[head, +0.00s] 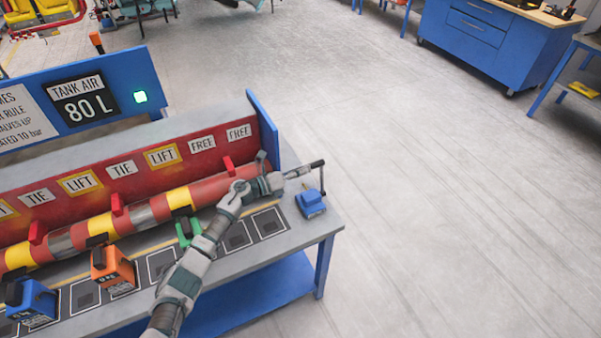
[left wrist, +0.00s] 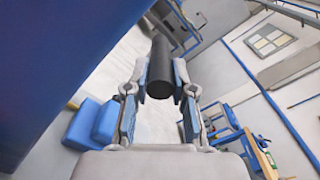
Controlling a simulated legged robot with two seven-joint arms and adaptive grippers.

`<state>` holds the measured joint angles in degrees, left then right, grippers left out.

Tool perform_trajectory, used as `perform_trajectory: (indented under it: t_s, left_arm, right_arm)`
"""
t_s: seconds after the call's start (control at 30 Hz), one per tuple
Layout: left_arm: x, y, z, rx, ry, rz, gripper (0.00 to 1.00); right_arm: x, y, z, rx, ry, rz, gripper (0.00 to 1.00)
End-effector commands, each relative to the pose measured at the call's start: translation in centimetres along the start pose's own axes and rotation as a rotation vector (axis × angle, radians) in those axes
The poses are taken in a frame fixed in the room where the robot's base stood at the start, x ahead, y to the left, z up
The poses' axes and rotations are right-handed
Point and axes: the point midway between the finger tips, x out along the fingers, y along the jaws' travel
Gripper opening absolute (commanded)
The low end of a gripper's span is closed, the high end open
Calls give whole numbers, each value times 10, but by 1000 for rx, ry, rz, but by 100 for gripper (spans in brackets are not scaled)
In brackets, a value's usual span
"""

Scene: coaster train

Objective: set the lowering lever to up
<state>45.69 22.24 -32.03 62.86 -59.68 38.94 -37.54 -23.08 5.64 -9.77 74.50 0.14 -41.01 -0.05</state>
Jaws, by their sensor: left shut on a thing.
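The lowering lever shows in the head view as a dark handle (head: 317,163) with a thin rod at the right end of the bench. The rod runs down from the handle's outer end. My left gripper (head: 302,170) reaches across the bench to it and is shut on the handle. In the left wrist view the black cylindrical grip (left wrist: 160,72) lies between the two fingers of my left gripper (left wrist: 160,88). The lever's pivot and any position marks are hidden or too small to tell. My right gripper is not in view.
A red-and-yellow pipe (head: 100,224) with red levers runs along the bench (head: 327,222). Labelled plates stand behind it. A blue block (head: 311,204) sits near the bench's right corner; orange (head: 112,270), green and blue blocks stand along the front. Floor to the right is clear.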

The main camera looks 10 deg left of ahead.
Motion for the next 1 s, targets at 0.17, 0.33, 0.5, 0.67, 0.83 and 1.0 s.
perform_trajectory:
  t_s: [0.17,0.33,0.5,0.67,0.83,1.0]
  left_arm:
    - [3,-7,4,4,-6,-11,0]
    - [3,-6,4,5,-5,-10,50]
    - [0,-3,3,3,-5,-7,50]
    - [-2,-3,5,2,-5,-6,50]
    - [-2,-18,21,7,-5,-6,50]
    - [1,-45,46,9,-5,-8,50]
  right_arm:
    - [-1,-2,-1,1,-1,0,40]
    - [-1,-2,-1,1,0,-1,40]
    - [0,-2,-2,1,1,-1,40]
    - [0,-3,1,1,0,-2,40]
    - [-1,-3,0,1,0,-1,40]
    - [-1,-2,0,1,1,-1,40]
